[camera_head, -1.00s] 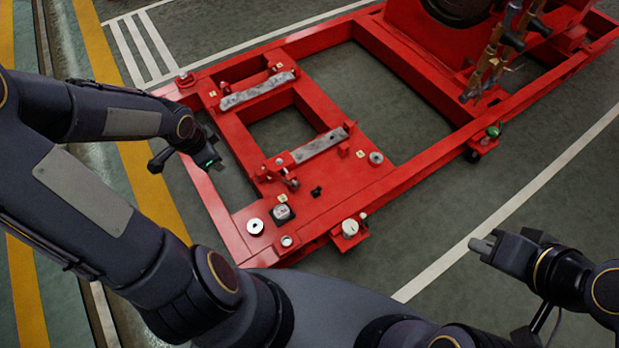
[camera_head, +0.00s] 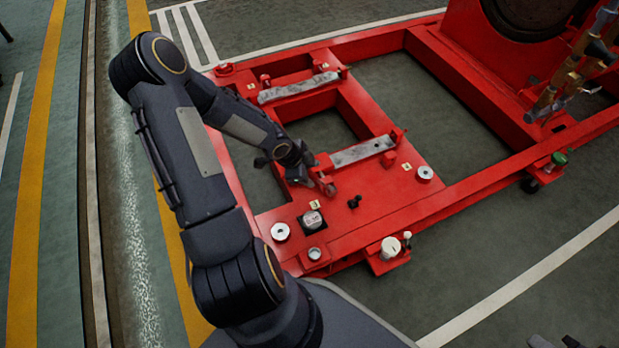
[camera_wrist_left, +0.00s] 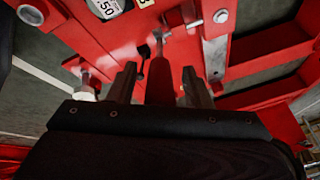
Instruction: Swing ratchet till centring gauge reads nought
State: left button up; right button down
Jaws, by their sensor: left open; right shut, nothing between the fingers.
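My left gripper (camera_head: 292,158) is over the red frame, beside the near grey pad. In the left wrist view its fingers (camera_wrist_left: 158,82) are open and spread, with a red handle-like bar (camera_wrist_left: 160,78) between them. The bar seems to be the ratchet's handle, with a small metal end beyond it; whether the fingers touch it I cannot tell. The centring gauge seems to be the white-faced dial (camera_head: 312,219) on a black base; part of its face (camera_wrist_left: 105,6), marked 50, shows at the wrist view's top edge. Its needle is unreadable. My right gripper (camera_head: 558,342) barely shows at the bottom right.
The red base frame (camera_head: 450,205) has two grey pads (camera_head: 298,87), round silver discs (camera_head: 280,232) and a small black part (camera_head: 354,201) on it. A white-capped fitting (camera_head: 390,247) juts from its near edge. Red machinery stands at the back right. Floor at right is clear.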

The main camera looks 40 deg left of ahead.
pick_arm(q)
jog(key=shift+w+f, duration=0.1)
jog(key=shift+f, duration=0.15)
pick_arm(e)
jog(key=shift+f, duration=0.2)
pick_arm(q)
grip_shut()
jog(key=shift+d+r, duration=0.1)
pick_arm(e)
jog(key=shift+r, duration=0.1)
